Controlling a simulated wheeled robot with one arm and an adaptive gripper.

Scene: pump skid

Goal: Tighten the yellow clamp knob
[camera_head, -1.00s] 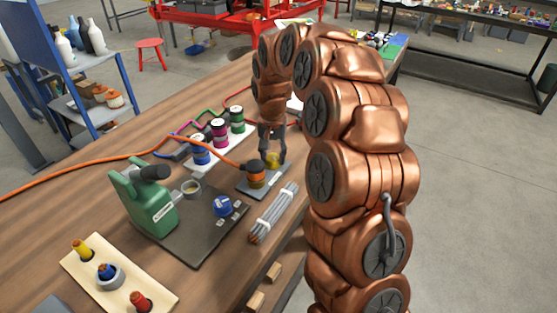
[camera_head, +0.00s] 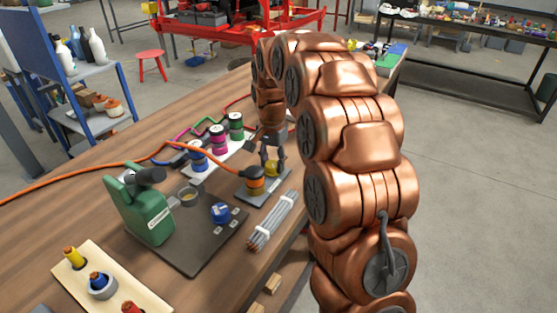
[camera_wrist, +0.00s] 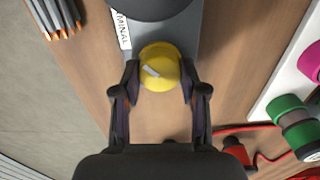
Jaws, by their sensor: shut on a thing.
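The yellow clamp knob (camera_wrist: 160,68) is round, with a pale mark on its top, and sits at the end of a grey plate (camera_wrist: 183,35) in the wrist view. My gripper (camera_wrist: 153,88) has a finger on each side of the knob and is shut on it. In the head view the knob (camera_head: 271,169) shows small between my fingertips (camera_head: 272,166), beside an orange and dark round part (camera_head: 255,181) with an orange cable. The knob's underside is hidden.
A bundle of grey rods (camera_head: 272,219) lies right of the plate. A green device (camera_head: 145,210) and a blue knob (camera_head: 221,212) stand on a dark mat in front. Spools (camera_head: 217,138) stand behind left. The table's right edge is close.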

